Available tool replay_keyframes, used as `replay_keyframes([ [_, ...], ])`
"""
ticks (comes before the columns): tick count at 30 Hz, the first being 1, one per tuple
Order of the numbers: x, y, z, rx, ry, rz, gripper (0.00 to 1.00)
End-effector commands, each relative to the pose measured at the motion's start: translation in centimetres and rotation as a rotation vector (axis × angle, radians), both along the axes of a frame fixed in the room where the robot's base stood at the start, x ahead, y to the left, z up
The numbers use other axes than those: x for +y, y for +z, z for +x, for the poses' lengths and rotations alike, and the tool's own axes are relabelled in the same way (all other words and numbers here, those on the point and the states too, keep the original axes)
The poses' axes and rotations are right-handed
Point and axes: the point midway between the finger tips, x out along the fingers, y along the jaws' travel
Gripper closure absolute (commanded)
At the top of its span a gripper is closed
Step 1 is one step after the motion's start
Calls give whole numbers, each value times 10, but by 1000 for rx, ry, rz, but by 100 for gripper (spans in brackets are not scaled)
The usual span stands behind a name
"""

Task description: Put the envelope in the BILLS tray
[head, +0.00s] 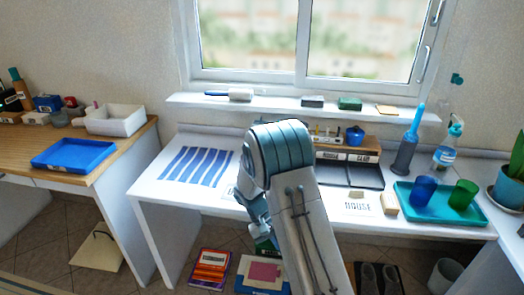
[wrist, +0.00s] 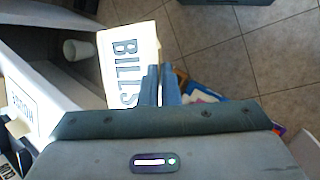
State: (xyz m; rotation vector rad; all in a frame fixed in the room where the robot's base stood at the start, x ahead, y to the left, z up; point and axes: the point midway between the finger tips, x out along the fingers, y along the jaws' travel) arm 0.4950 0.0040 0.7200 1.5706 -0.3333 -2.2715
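In the wrist view, a cream envelope (wrist: 112,75) with BILLS in dark letters sits tilted at my gripper's fingertips (wrist: 160,72). The two blue fingers are close together and overlap its right edge; it appears held there, over the floor. In the head view, my arm hides the fingers and the envelope. Dark trays (head: 345,175) stand at the back of the white table, right of my arm. Their right label reads CLUB; I cannot read the left one clearly, and part of this area is behind my arm.
The white table (head: 160,197) carries a striped cloth (head: 198,167), a HOUSE card (head: 358,208), a wooden block (head: 390,205) and a teal tray (head: 420,217) with two cups. Books (head: 210,268) lie on the floor. A blue tray (head: 75,155) is on the left desk.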

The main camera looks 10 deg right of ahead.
Motion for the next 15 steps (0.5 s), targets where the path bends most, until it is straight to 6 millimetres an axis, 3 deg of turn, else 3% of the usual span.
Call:
replay_keyframes([
  [13, -7, 62, 0, 0, -14, 0, 100],
  [15, -5, 65, 2, -4, 99, 20, 100],
])
